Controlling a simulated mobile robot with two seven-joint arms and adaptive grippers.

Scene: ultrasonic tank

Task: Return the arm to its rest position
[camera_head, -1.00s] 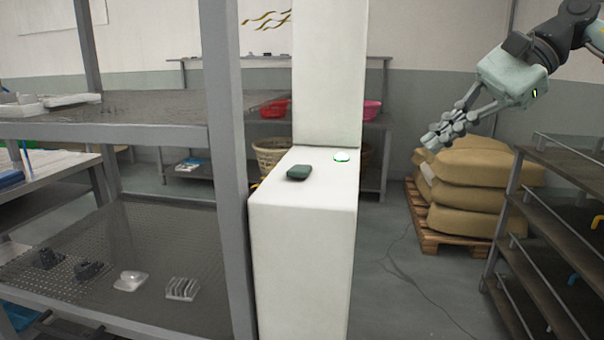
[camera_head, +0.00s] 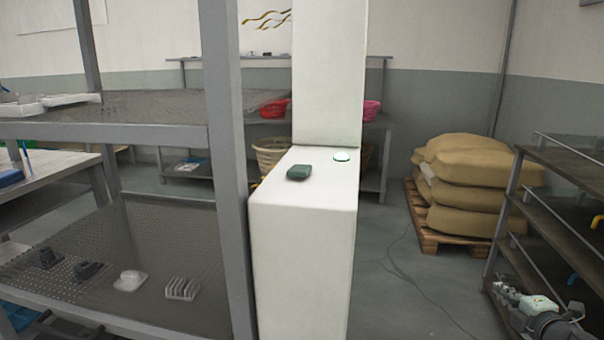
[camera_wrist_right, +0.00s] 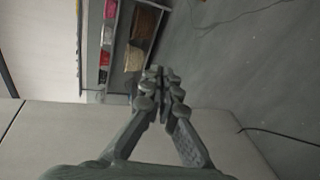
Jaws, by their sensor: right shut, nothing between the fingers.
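My right gripper (camera_head: 499,289) is low at the lower right of the head view, in front of the dark shelf rack. It also shows in the right wrist view (camera_wrist_right: 157,80), with its fingertips together and nothing between them. The white ultrasonic tank (camera_head: 303,230) stands in the middle of the head view, well to the left of the gripper. My left gripper is not in view.
A grey rack (camera_head: 130,132) on the left holds several small parts on its mesh lower shelf. Sacks (camera_head: 470,185) lie stacked on a pallet (camera_head: 440,240) at the back right. A dark rack (camera_head: 560,220) stands at the right edge. Floor between tank and dark rack is clear.

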